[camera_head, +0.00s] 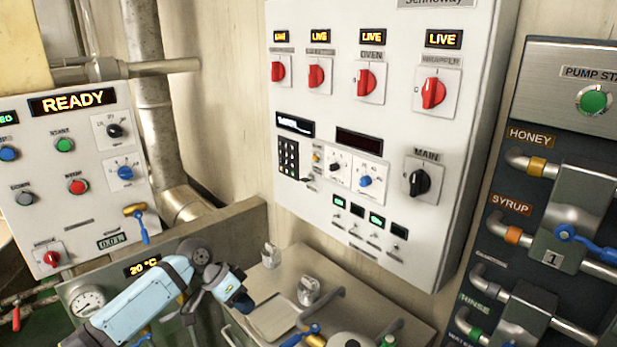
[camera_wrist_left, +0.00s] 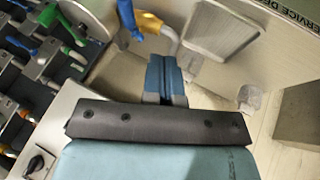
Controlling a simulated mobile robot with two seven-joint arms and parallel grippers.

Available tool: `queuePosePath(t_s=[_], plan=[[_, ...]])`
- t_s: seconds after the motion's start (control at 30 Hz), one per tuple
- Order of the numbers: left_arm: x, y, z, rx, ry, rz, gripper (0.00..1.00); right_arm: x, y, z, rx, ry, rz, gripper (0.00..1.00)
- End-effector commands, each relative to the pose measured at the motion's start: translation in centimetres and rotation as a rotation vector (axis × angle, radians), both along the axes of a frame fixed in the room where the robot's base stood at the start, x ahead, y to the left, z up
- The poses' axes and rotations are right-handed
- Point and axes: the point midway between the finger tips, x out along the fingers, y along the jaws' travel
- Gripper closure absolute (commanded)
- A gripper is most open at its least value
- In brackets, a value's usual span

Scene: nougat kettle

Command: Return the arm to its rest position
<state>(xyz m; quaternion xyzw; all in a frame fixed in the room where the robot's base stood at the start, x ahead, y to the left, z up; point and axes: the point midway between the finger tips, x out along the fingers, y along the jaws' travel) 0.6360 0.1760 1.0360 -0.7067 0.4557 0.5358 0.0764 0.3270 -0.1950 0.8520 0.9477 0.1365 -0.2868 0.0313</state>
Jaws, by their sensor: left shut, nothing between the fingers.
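My left arm comes in from the bottom left of the head view. Its blue left gripper (camera_head: 243,302) hangs in front of the wall panels, above the metal top at the bottom. In the left wrist view the two blue fingers of the left gripper (camera_wrist_left: 167,68) lie together, with nothing between them. My right gripper is in neither view.
A white panel with red knobs (camera_head: 385,130) fills the middle. A READY panel (camera_head: 75,200) stands left, with a gauge (camera_head: 87,300) below. A pump panel (camera_head: 560,90) with honey and syrup valves is right. A metal top (camera_head: 365,315) with fittings lies below.

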Motion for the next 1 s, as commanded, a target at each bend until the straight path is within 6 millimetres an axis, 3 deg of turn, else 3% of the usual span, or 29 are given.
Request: queuePosePath(t_s=[0.2, 0.5, 0.77, 1.0], plan=[[-4.5, -2.9, -7.0, -0.044, -0.087, 0.131, 1.00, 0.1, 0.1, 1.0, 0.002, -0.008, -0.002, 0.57], [-11.9, -4.3, -13.4, -0.090, -0.252, 0.356, 1.00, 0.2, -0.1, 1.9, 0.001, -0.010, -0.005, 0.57], [-19.4, -2.8, -16.0, -0.082, -0.406, 0.546, 1.00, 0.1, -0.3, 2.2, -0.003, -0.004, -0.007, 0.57], [-26.7, 0.1, -16.1, -0.028, -0.554, 0.673, 1.00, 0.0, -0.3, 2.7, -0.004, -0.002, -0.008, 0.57]])
